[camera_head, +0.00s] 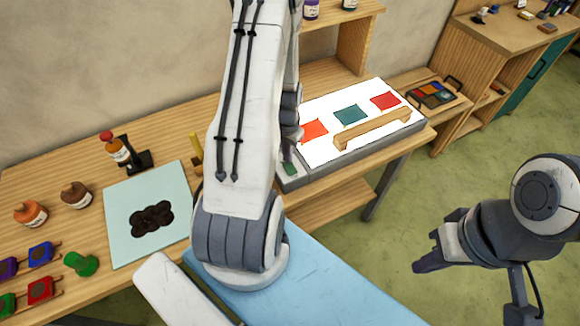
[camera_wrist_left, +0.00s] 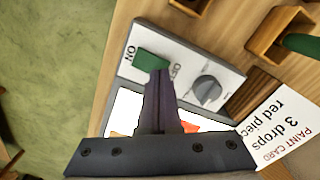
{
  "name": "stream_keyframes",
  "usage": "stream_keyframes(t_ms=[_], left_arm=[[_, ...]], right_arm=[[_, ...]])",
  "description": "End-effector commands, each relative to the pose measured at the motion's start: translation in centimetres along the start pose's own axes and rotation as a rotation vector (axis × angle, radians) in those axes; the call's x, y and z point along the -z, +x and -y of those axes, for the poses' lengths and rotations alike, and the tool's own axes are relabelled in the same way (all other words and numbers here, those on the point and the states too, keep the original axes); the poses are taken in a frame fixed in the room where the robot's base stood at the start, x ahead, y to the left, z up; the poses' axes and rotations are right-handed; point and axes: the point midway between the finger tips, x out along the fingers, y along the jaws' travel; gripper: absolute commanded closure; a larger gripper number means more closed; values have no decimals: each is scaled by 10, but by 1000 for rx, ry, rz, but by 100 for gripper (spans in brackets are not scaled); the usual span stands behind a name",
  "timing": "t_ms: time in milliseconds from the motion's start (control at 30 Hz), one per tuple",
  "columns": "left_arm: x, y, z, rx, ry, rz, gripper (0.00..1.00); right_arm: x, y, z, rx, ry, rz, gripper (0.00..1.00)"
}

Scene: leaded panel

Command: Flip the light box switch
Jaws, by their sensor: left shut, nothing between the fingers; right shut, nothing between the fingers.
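The light box (camera_head: 310,155) lies on the bench with a bright white top carrying orange, teal and red squares and a wooden bar. Its green switch (camera_head: 289,169) is at the near left end, partly hidden by my left arm. In the left wrist view the green switch (camera_wrist_left: 151,60) sits between the words ON and OFF, beside a grey knob (camera_wrist_left: 207,88). My left gripper (camera_wrist_left: 158,76) is shut and empty, its tip at the OFF-side edge of the switch; contact cannot be told. My right gripper (camera_head: 418,267) is shut and empty, away from the bench over the floor.
A paint card (camera_wrist_left: 290,130) lies near the knob. On the bench's left are a pale mat (camera_head: 122,228) with dark pieces, bottles (camera_head: 76,194) and coloured blocks (camera_head: 41,290). A paint tray (camera_head: 432,95) is beyond the light box. The floor around my right gripper is clear.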

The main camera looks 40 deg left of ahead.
Motion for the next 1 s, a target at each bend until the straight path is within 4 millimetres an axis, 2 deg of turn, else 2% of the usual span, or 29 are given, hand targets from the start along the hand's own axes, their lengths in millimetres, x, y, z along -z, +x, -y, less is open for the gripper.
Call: stream_keyframes(t_ms=[1000], left_arm=[[0, 16, 0, 0, 0, 0, 100]], right_arm=[[-1, 13, -1, 0, 0, 0, 100]])
